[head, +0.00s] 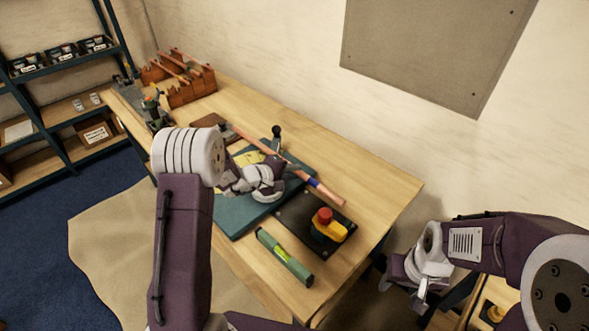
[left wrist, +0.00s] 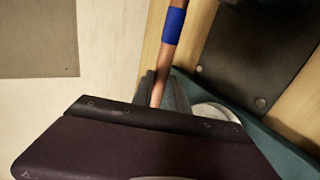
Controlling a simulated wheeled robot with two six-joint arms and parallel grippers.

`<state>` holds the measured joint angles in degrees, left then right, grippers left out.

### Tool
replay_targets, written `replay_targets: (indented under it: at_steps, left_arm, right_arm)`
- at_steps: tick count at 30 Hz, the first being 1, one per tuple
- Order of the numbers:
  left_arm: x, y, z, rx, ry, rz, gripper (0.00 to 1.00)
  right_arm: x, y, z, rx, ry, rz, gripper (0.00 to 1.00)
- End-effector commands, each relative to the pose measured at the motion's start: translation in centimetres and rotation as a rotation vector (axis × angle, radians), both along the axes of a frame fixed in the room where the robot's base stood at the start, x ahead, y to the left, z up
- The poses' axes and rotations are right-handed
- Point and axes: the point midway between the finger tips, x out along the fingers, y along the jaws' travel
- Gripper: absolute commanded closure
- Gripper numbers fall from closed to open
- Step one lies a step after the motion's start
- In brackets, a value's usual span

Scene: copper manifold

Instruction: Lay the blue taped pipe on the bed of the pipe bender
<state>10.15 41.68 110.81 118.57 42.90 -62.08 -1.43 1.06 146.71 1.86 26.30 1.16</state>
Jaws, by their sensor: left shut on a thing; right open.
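The copper pipe (head: 330,193) with a blue tape band (head: 313,182) slants across the right part of the workbench. In the left wrist view the blue band (left wrist: 173,26) is clear of my fingers. My left gripper (head: 277,169) is shut on the pipe, with the taped end sticking out to the right. Whether the pipe touches anything beneath is hard to tell. Below the gripper is a teal slab (head: 238,216), with a black-knobbed lever (head: 277,134) behind it. I cannot tell for certain which part is the bender's bed. My right gripper (head: 420,297) is open and empty, right of the bench.
A black plate (head: 291,216) carries a yellow block with a red button (head: 324,215). A green level (head: 285,257) lies at the front edge. Bare wood lies behind the pipe.

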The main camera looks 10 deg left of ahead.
Motion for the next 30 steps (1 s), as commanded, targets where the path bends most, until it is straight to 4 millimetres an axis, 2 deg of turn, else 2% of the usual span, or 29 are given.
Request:
replay_targets:
  at_steps: [11,15,21,30]
  left_arm:
    - [0.0,0.0,-5.4,0.000,0.000,-0.001,1.00]
    - [0.1,0.0,-7.2,0.001,-0.004,-0.001,1.00]
    - [0.1,0.0,-8.5,0.000,-0.003,-0.001,1.00]
    - [0.1,0.0,-8.2,0.000,-0.002,-0.002,1.00]
  right_arm:
    - [0.0,0.0,-1.7,0.000,0.000,0.000,0.47]
    - [0.0,0.0,-4.4,0.000,0.000,0.000,0.47]
    - [0.0,0.0,-6.6,0.000,0.000,0.000,0.47]
    - [0.0,0.0,-6.6,0.000,0.000,0.000,0.47]
